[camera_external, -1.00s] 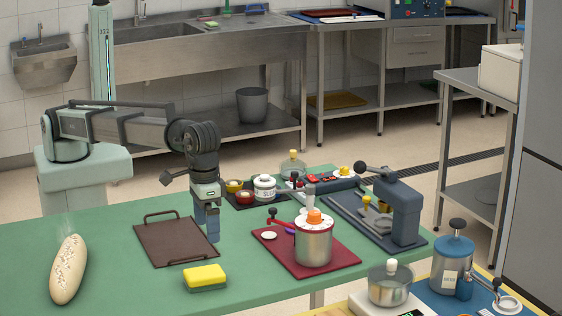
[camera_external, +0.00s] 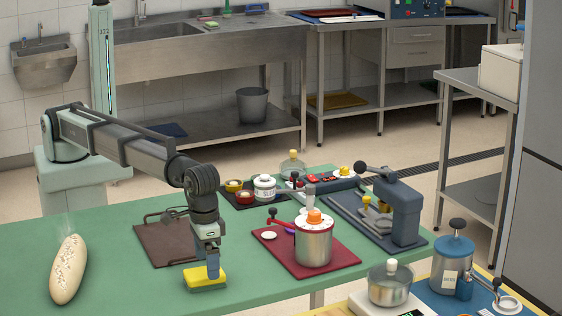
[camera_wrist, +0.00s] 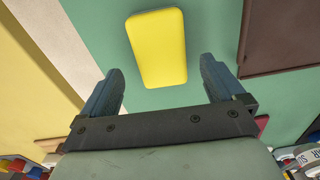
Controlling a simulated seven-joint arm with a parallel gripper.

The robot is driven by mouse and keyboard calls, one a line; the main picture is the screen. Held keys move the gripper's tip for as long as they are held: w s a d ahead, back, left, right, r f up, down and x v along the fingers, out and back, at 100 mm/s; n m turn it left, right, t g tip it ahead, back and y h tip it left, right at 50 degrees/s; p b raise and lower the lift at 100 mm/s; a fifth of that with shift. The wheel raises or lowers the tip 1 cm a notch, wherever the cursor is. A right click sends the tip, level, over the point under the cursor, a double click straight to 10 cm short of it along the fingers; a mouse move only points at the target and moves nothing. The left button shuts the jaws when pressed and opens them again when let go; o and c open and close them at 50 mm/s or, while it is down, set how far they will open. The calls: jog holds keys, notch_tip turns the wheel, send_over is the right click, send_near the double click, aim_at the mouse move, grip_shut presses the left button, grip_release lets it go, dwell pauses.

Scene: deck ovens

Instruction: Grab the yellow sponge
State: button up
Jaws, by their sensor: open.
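The yellow sponge (camera_external: 197,279) has a green underside and lies on the green table near its front edge. My gripper (camera_external: 212,272) is low over it, with the visible finger in front of its right part in the external view. In the wrist view the yellow face of the sponge (camera_wrist: 157,47) lies just beyond the fingertips, within the gap between the two blue fingers of my gripper (camera_wrist: 160,72). The fingers are spread apart and hold nothing. Whether a finger touches the sponge cannot be told.
A brown tray (camera_external: 155,255) lies behind my gripper. A white-brown loaf (camera_external: 69,268) lies to the left. A red mat (camera_external: 340,256) with a metal pot (camera_external: 313,245) stands to the right. The green table between loaf and sponge is clear.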

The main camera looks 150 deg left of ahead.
notch_tip(320, 180, down, 4)
jog(key=shift+s+d, duration=0.1)
jog(key=shift+c, duration=0.3)
jog(key=c, duration=1)
